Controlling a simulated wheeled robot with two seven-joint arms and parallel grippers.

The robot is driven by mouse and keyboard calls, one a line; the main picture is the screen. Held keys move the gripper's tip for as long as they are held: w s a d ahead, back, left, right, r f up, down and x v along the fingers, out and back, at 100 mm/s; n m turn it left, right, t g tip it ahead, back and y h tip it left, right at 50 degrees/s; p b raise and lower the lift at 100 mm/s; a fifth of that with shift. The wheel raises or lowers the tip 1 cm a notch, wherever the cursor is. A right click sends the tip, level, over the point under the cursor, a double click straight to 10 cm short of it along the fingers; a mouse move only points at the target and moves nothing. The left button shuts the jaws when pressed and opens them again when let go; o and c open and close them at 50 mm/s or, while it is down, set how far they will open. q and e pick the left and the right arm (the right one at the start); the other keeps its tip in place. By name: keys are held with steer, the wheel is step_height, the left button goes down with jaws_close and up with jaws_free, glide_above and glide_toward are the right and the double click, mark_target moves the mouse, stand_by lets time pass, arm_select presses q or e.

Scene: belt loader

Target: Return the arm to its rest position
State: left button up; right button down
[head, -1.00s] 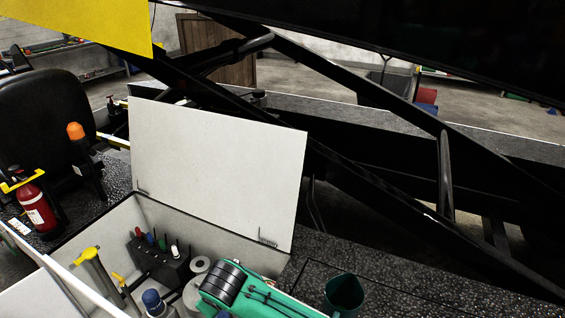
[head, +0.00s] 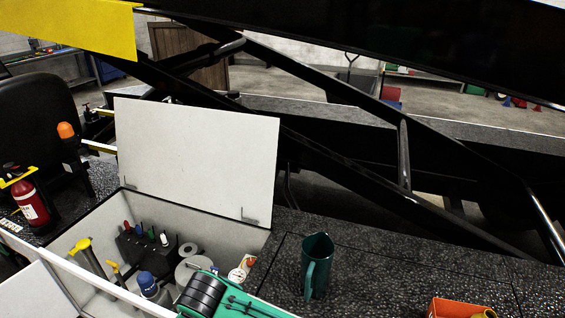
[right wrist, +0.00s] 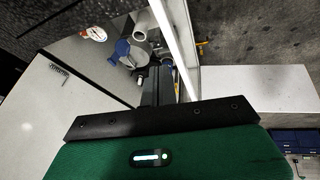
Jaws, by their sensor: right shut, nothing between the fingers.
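My right gripper (right wrist: 160,84) shows in the right wrist view as black fingers in front of a black plate and green housing. The fingers are shut with nothing between them, over the open grey storage box. In the head view a green and black part of my right arm (head: 203,296) shows at the bottom, over the front of the box (head: 97,221); its fingertips cannot be made out there. The box lid (head: 197,160) stands raised. My left gripper is in neither view.
The box holds a black block with coloured handles (head: 143,248), a blue-capped bottle (head: 147,283), pale rolls and yellow-handled tools. A red extinguisher (head: 31,200) is left. Black conveyor beams cross behind.

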steer(key=s+d+f+m+h, duration=0.1)
steer(key=s+d+f+m, duration=0.15)
steer(key=s+d, duration=0.8)
steer(key=s+d+f+m+h, duration=0.1)
steer(key=s+d+m, duration=0.25)
steer(key=d, duration=1.45)
steer(key=s+d+f+m+h, duration=0.15)
steer(key=s+d+m, duration=0.4)
steer(key=d, duration=0.85)
step_height(320, 180, down, 30)
steer(key=s+n+g, duration=0.1)
steer(key=n+g, duration=0.1)
steer(key=s+d+f+g, duration=0.1)
steer(key=s+d+f, duration=0.2)
steer(key=s+f, duration=1.6)
step_height(320, 180, down, 2)
steer(key=shift+s+d+f, duration=0.1)
steer(key=shift+s+d, duration=0.1)
steer(key=shift+s, duration=0.15)
